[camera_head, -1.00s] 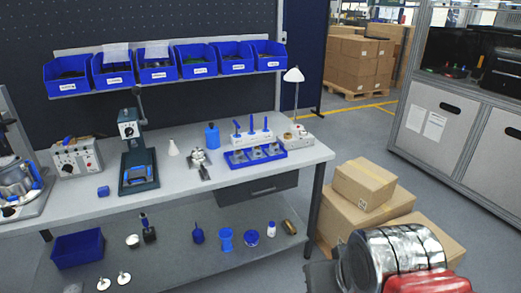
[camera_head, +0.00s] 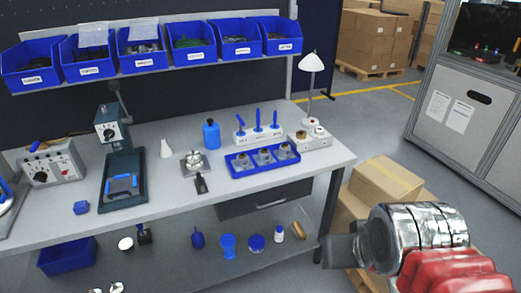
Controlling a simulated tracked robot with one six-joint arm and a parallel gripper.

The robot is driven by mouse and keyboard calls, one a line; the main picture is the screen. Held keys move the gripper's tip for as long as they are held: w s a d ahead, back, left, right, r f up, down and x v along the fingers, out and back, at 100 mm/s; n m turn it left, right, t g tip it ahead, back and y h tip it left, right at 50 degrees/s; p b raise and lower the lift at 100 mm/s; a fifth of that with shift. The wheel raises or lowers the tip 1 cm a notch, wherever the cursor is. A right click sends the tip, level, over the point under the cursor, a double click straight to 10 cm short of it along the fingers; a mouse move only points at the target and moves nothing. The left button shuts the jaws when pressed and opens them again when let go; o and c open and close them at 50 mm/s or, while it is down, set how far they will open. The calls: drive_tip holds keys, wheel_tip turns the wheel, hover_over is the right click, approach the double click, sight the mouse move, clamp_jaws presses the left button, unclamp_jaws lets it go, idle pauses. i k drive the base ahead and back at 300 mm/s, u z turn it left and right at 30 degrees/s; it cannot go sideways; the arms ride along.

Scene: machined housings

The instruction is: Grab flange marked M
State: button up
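A blue tray (camera_head: 262,160) on the right part of the workbench holds several grey metal pieces with brass-coloured tops, which may be flanges. A metal piece (camera_head: 194,161) on a square base sits left of the tray. Round metal pieces (camera_head: 318,131) sit on a white block at the bench's right end. No letter M is legible on any of them. Part of my arm, silver and red with a dark end, fills the lower right corner. No gripper fingers can be made out, and nothing on the bench is touched by my arm.
The workbench (camera_head: 80,222) has a lower shelf with bottles and a blue bin (camera_head: 66,253). A press (camera_head: 122,160), a control box (camera_head: 50,165) and a lamp (camera_head: 311,70) stand on top. Cardboard boxes (camera_head: 385,182) stand by its right end. Blue bins (camera_head: 195,55) hang above.

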sight(262, 160)
drive_tip(key=u, duration=0.3)
drive_tip(key=i, duration=0.7)
drive_tip(key=u, duration=0.7)
drive_tip(key=i, duration=0.45)
drive_tip(key=u, duration=0.25)
